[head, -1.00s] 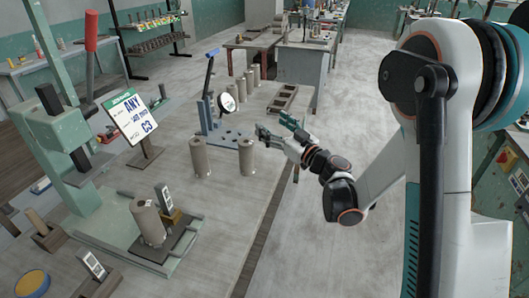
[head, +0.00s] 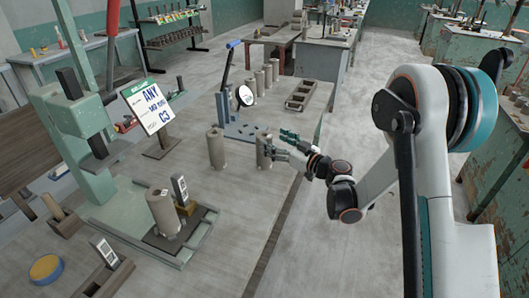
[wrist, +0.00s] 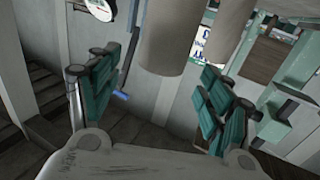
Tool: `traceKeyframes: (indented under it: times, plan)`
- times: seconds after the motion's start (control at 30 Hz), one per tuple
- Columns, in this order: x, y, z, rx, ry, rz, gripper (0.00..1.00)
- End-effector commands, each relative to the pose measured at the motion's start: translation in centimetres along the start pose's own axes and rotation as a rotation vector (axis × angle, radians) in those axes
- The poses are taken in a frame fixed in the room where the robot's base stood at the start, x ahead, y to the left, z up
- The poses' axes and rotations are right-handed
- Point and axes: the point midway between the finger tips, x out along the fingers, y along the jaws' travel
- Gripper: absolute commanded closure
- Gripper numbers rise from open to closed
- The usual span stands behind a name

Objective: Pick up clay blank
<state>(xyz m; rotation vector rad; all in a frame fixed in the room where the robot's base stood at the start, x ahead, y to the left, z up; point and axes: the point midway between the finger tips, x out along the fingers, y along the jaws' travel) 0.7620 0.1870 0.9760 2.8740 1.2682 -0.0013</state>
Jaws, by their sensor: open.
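Several grey-brown clay blanks stand upright on the table. In the head view, one blank (head: 264,152) is right at my gripper (head: 282,143), and another blank (head: 216,149) stands a little left of it. My gripper is open and empty, its green-padded fingers pointing left toward the nearer blank. In the wrist view, my gripper (wrist: 163,92) shows a pad on each side. A blank (wrist: 172,42) shows above and between the pads, and a second blank (wrist: 229,28) shows to its right. I cannot tell whether the fingertips touch the nearer blank.
A blank (head: 163,213) stands on a green press base (head: 124,222) at front left, near a tilted sign (head: 148,106). A blue stand with a round dial (head: 245,95) is behind the two blanks. More blanks (head: 259,82) and a slotted tray (head: 301,95) are farther back.

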Motion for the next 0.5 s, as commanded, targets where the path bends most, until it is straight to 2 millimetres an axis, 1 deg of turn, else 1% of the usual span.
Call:
traceKeyframes:
  times: [0.17,0.3,0.4,0.5]
  plan:
    - [1.4,-0.1,0.4,0.0,0.0,0.0,0.27]
    - [3.4,-0.3,1.1,0.0,0.0,0.0,0.27]
    - [4.6,-0.3,0.9,0.0,0.0,-0.001,0.27]
    - [5.3,-0.2,0.8,0.0,0.0,0.001,0.27]
